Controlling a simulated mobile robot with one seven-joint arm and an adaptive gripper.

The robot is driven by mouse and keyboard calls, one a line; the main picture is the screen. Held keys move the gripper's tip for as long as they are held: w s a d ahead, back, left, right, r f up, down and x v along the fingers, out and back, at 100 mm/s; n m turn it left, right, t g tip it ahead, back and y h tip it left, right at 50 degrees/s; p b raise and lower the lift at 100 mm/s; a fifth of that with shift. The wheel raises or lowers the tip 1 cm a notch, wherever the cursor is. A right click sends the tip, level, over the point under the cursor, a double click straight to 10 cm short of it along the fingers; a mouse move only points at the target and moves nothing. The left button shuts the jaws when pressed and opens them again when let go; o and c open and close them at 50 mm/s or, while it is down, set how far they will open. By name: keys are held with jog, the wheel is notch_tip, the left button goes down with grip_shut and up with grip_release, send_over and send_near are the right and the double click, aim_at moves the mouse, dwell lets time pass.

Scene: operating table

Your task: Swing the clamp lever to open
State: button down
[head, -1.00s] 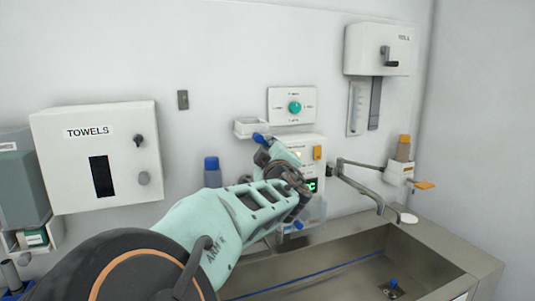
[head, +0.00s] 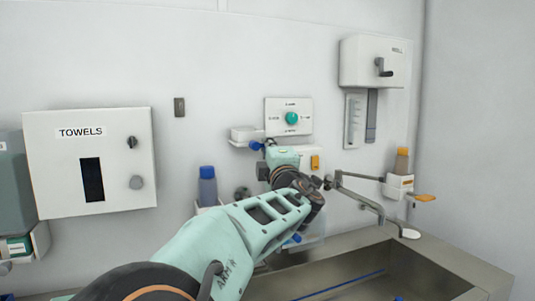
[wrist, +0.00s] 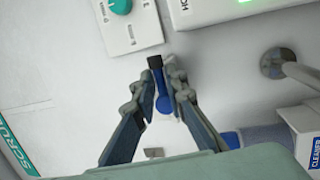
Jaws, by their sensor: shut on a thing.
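The clamp lever is a blue handle with a dark end (wrist: 163,98) in the wrist view, standing between my fingers near the wall. In the head view, a small blue part (head: 256,146) shows beside my gripper, just under a small white holder (head: 245,133). My gripper (wrist: 157,82) has its two fingers closed in on either side of the lever. In the head view my wrist and arm hide most of the gripper and the lever's mounting.
A white panel with a green knob (head: 292,118) is just above my gripper. A towel box (head: 115,190) hangs at left, with a blue-capped bottle (head: 208,185) nearer. A bent metal spout (head: 360,199) and the sink rim (head: 440,262) lie to the right.

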jog(key=shift+r, duration=0.15)
jog(key=c, duration=2)
grip_release()
jog(key=v, duration=1.2)
